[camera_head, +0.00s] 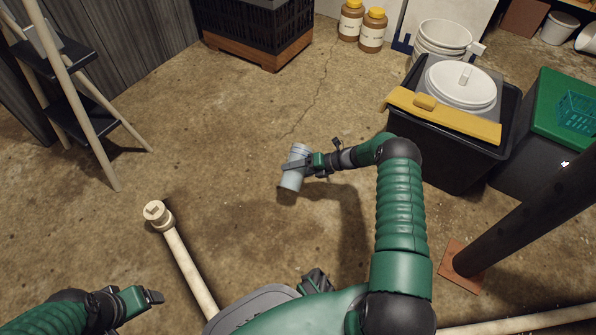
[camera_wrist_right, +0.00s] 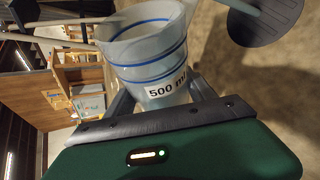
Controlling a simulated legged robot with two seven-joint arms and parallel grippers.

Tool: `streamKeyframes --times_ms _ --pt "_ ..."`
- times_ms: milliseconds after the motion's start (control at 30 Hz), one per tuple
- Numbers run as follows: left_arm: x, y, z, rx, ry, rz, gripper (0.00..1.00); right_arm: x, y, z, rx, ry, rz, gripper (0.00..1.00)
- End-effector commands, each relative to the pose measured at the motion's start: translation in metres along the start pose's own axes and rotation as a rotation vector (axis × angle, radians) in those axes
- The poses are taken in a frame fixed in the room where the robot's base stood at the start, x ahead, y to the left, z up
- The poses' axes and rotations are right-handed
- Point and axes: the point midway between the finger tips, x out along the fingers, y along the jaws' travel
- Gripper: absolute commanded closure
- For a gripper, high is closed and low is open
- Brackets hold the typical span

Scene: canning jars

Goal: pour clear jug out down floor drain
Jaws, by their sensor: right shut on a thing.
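The clear jug (camera_head: 291,179) is a pale, translucent vessel held over the concrete floor near the middle of the head view. My right gripper (camera_head: 309,164) is shut on it from the right. The jug looks tilted there, and its contents cannot be made out. In the right wrist view the jug (camera_wrist_right: 150,60) shows blue bands, a "500 ml" label and a wide mouth toward the top of the picture. My left gripper (camera_head: 150,297) is low at the left, away from the jug; its finger opening is unclear. I cannot make out a floor drain in the head view.
A capped pale pipe (camera_head: 185,262) lies left of centre. A black bin (camera_head: 450,158) with a white-lidded bucket stands at right, near a dark post (camera_head: 520,225). A stepladder (camera_head: 75,100) stands at left. Two brown jars (camera_head: 372,32) are at the back. The middle floor is mostly clear.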

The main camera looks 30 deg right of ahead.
Motion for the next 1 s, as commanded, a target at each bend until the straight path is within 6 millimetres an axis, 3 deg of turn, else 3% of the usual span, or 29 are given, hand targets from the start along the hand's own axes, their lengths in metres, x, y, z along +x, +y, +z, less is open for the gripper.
streamKeyframes --times_ms 800,1000 --pt "0.0 0.0 0.0 0.0 0.0 0.0 0.22 -0.013 0.017 0.013 0.185 0.082 0.08 1.0" --pt "0.0 0.0 0.0 0.0 0.0 0.0 0.22 -0.02 0.025 0.023 0.305 0.136 0.133 1.0"
